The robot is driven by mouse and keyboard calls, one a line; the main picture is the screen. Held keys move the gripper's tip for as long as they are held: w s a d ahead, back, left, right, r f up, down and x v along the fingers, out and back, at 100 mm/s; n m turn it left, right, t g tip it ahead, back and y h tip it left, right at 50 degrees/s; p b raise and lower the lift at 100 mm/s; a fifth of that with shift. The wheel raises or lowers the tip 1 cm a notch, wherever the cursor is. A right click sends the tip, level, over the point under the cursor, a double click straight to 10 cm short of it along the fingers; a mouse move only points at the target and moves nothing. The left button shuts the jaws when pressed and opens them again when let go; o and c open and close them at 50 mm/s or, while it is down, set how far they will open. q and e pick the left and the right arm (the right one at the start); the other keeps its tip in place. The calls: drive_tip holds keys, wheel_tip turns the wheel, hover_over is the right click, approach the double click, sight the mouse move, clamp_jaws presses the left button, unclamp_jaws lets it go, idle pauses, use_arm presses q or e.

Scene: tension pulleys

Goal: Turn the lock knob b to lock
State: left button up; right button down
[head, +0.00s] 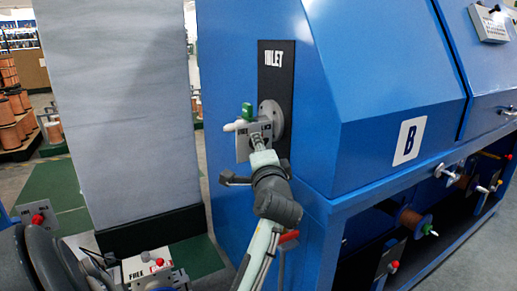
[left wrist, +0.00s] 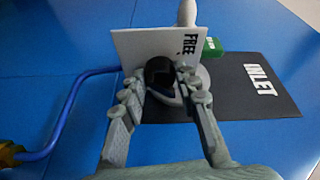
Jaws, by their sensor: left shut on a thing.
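The black lock knob (left wrist: 160,72) is on a pale plate (head: 243,145) marked FREE, which also shows in the left wrist view (left wrist: 140,46). The plate is by the dark INLET panel (head: 286,60) of the blue machine. My left gripper (head: 260,143) reaches up to the plate. In the left wrist view my left gripper (left wrist: 160,88) has its two fingers on either side of the knob, shut on it. The fingers hide part of the knob and the plate's other marking.
A green piece (head: 247,110) and a grey round flange (head: 271,118) sit beside the plate. The blue machine (head: 360,90), marked B, fills the right. A tall grey panel (head: 110,110) stands left. Another plate (head: 150,266) marked FREE, with a red knob, is low in front.

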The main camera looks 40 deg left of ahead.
use_arm(q)
drive_tip(key=o, duration=1.2)
drive_tip(key=shift+c, duration=0.2)
drive_tip(key=v, duration=0.7)
drive_tip(key=shift+s+d, duration=0.15)
drive_tip(key=shift+d, duration=0.05)
